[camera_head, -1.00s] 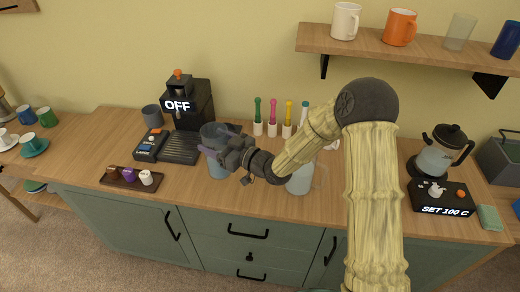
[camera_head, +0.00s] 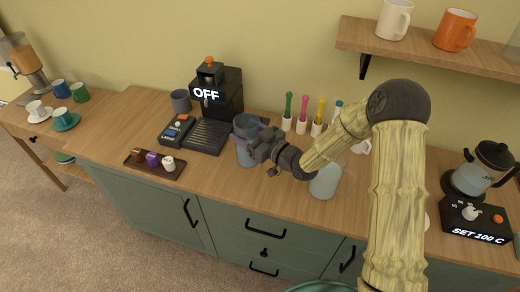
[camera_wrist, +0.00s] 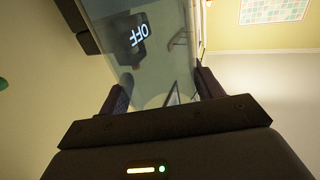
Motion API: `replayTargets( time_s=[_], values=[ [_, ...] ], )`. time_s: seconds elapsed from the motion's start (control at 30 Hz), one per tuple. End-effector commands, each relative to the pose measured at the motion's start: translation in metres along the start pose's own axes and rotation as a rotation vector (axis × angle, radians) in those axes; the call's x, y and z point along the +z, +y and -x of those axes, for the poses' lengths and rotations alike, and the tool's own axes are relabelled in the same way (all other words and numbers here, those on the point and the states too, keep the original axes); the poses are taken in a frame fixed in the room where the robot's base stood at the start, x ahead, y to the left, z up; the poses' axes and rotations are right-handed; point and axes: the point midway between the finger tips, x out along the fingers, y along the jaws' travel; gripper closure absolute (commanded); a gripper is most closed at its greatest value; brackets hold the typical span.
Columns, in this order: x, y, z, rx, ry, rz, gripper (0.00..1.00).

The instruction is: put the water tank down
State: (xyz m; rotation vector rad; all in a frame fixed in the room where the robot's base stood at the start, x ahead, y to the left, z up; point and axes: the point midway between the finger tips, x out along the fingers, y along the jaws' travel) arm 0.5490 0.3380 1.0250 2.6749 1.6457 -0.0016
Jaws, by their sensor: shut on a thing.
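The water tank (camera_head: 245,155) is a see-through, bluish-grey vessel, just right of the black coffee machine (camera_head: 217,92) whose screen reads OFF. My gripper (camera_head: 254,146) is shut on the tank from its right side. The tank looks upright at the wooden counter (camera_head: 232,187); I cannot tell if its base touches the wood. In the wrist view, the clear tank wall (camera_wrist: 155,60) fills the space between the two fingers of my gripper (camera_wrist: 161,92), and the OFF sign shows through it. My gripper hides part of the tank.
A clear jug (camera_head: 325,182) stands close right of my gripper. Several coloured-handled tools (camera_head: 304,115) stand behind. A kettle (camera_head: 485,167) is at the right. Bare counter lies in front of the tank.

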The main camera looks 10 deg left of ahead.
Motion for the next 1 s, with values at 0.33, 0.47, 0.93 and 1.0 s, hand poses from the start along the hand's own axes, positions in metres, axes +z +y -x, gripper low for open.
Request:
replayTargets(
  time_s=[0.33,0.47,0.93,1.0],
  values=[
    [0.030,0.005,0.002,0.008,0.004,0.001,0.88],
    [0.030,0.005,0.002,0.008,0.004,0.001,0.88],
    [0.070,0.002,0.001,0.003,0.003,-0.001,0.88],
    [0.071,0.002,0.001,0.003,0.004,0.001,0.88]
  ],
)
